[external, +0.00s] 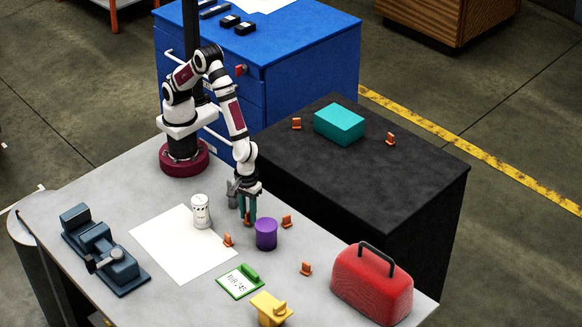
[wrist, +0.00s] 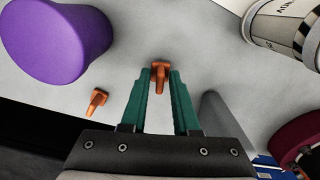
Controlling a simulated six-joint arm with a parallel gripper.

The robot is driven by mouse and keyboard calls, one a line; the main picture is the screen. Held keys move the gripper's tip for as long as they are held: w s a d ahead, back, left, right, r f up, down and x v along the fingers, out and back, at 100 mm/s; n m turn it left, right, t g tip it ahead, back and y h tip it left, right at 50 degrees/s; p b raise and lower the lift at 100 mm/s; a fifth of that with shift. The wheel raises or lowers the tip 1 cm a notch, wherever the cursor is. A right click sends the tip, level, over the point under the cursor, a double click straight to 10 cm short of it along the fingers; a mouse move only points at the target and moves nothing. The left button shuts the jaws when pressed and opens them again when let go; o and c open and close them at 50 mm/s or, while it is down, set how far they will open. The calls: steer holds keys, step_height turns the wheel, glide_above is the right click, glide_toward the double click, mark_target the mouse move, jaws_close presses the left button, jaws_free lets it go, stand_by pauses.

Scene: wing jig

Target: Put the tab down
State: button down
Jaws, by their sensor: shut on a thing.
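My gripper (external: 247,213) points down over the grey table, between the white can and the purple cylinder. Its green fingers (wrist: 160,80) are shut on a small orange tab (wrist: 160,72) at their tips. The same tab is mostly hidden by the fingers in the external view. I cannot tell whether it touches the table. Other orange tabs stand near: one at the sheet's edge (external: 228,240), one behind the purple cylinder (external: 287,221), and one nearer the red toolbox (external: 306,269). One loose tab (wrist: 96,102) also shows in the wrist view.
The purple cylinder (external: 266,235) and white can (external: 201,212) stand close to my gripper. A white sheet (external: 180,250), green-framed card (external: 240,283), yellow block (external: 270,310), blue vise (external: 105,252) and red toolbox (external: 372,285) occupy the table. A teal box (external: 339,124) sits on the black cabinet.

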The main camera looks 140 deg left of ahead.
step_height(320, 180, up, 9)
steer(key=shift+f, duration=0.1)
steer(key=shift+a+r, duration=0.2)
steer(key=shift+r, duration=0.05)
steer(key=s+a+r+n, duration=0.4)
steer(key=s+a+n, duration=0.15)
steer(key=a, duration=0.45)
steer(key=n, duration=0.6)
glide_above(279, 148)
steer(key=f, duration=0.3)
steer(key=shift+d+f+m, duration=0.25)
steer(key=shift+d+f, duration=0.05)
steer(key=shift+d, duration=0.1)
steer(key=f, duration=0.4)
steer(key=shift+a+f, duration=0.25)
steer(key=shift+a, duration=0.1)
steer(key=c, duration=0.7)
jaws_free()
steer(key=shift+o, duration=0.2)
